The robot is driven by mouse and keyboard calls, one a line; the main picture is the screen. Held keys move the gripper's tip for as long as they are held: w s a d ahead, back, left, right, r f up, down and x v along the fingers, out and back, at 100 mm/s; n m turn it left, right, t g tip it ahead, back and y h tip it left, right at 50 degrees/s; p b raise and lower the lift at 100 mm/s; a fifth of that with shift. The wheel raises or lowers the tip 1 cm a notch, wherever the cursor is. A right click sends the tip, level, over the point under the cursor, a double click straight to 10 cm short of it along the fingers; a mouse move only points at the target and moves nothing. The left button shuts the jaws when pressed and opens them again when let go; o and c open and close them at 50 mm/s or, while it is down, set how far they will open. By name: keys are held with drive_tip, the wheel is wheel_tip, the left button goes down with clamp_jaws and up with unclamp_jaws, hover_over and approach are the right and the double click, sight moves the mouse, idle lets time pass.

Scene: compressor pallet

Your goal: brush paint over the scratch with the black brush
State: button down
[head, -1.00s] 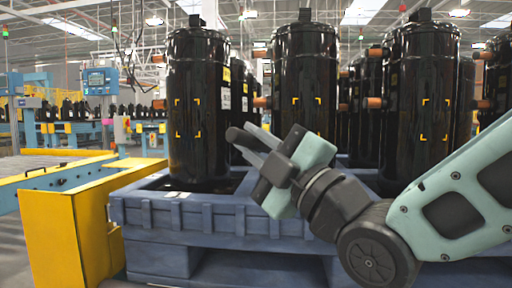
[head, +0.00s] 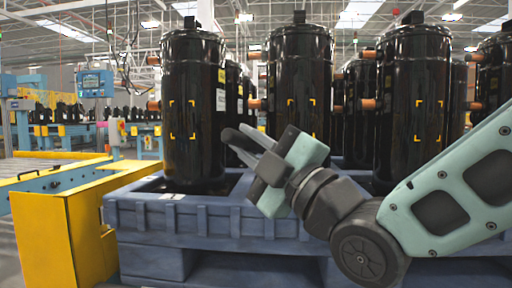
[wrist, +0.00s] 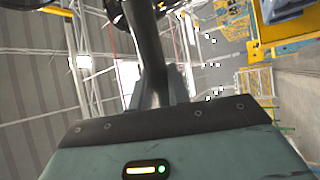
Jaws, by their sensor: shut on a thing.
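My gripper (head: 243,141) is in front of the left and middle compressors, pointing up and left. It is shut on a dark, slender thing, which I take to be the black brush (wrist: 153,50); in the wrist view it runs up from the jaws to the top edge. Its bristles cannot be made out. The left black compressor (head: 193,110), middle compressor (head: 298,85) and right compressor (head: 413,100) stand upright, each with yellow corner marks on its front. I cannot make out a scratch on any of them. The gripper appears apart from the compressors.
The compressors stand on a blue pallet (head: 220,222) with a raised rim. A yellow guard (head: 70,235) and a conveyor (head: 55,178) are at the left. More compressors (head: 357,115) stand behind. A blue control panel (head: 95,83) stands farther back.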

drive_tip(key=w, duration=0.2)
drive_tip(key=w+b, duration=0.1)
drive_tip(key=w, duration=0.1)
drive_tip(key=w+f, duration=0.1)
drive_tip(key=shift+w+d+b, duration=0.2)
drive_tip(key=shift+w+b, duration=0.1)
drive_tip(key=shift+w, duration=0.4)
drive_tip(key=shift+w+d, duration=0.1)
drive_tip(key=shift+w, duration=1.15)
